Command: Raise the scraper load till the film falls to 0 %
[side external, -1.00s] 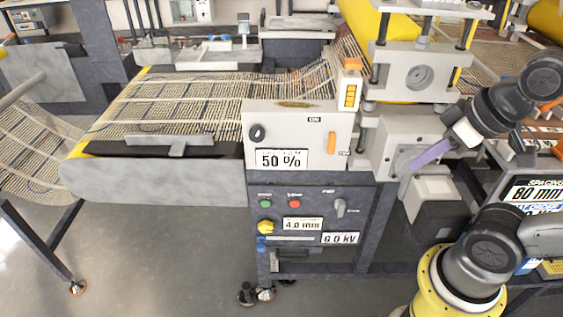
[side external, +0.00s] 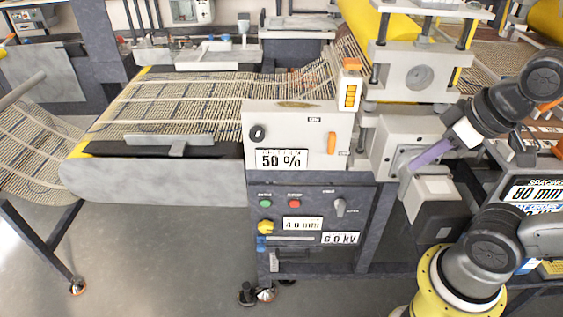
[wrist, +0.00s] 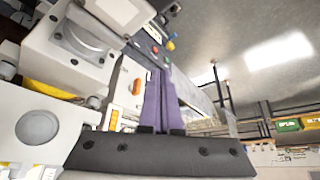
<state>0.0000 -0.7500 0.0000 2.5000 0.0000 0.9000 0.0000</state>
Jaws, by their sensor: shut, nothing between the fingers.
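The white control panel (side external: 290,120) has a display (side external: 281,159) reading 50 %. A black knob (side external: 257,133) is at its left, and an orange lever (side external: 332,142) stands upright at its right. The lever also shows in the wrist view (wrist: 135,87). The text above the 50 % is too small to read, so I cannot tell which control sets the scraper load. My gripper (side external: 410,166) has purple fingers, shut and empty, to the right of the panel and apart from the lever. In the wrist view the fingers (wrist: 160,75) point towards the machine.
The dark lower panel has a green button (side external: 265,204), a red button (side external: 294,203), a grey selector (side external: 340,207) and a yellow knob (side external: 265,227). A grey roller housing (side external: 400,140) stands close beside my fingers. Mesh web (side external: 190,105) lies on the left bed.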

